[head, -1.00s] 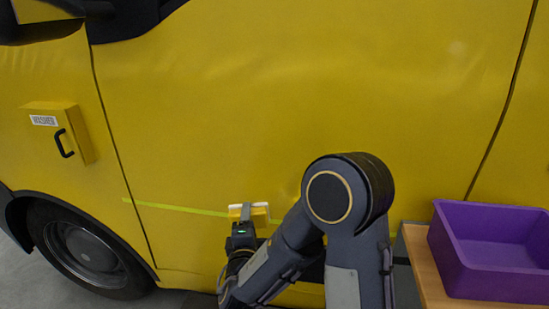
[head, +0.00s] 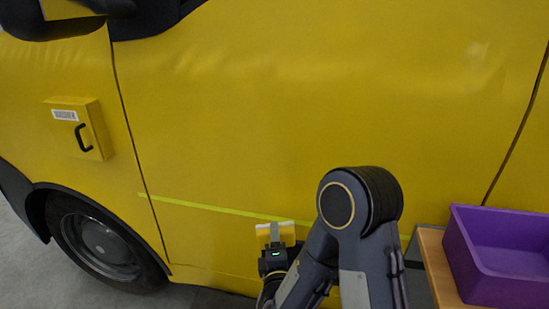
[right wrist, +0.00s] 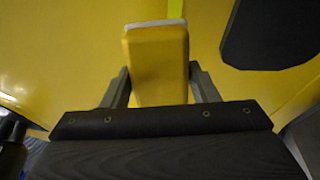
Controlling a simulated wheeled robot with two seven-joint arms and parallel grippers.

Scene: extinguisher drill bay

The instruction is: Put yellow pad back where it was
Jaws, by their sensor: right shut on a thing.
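The yellow pad (head: 266,238) has a pale face and is held at the yellow van's side, just below a yellow-green stripe (head: 215,208). In the right wrist view the pad (right wrist: 158,62) sits between both fingers of my right gripper (right wrist: 160,88), with its pale layer at the far end. My right gripper (head: 274,240) is shut on the pad. The pad's pale end faces the van panel (head: 300,110); I cannot tell whether it touches. My left gripper is not in view.
A purple bin (head: 500,250) stands on a wooden-topped table (head: 436,270) at the right. A yellow box with a black handle (head: 78,128) is on the van at the left, above the wheel (head: 95,240). Grey floor shows at lower left.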

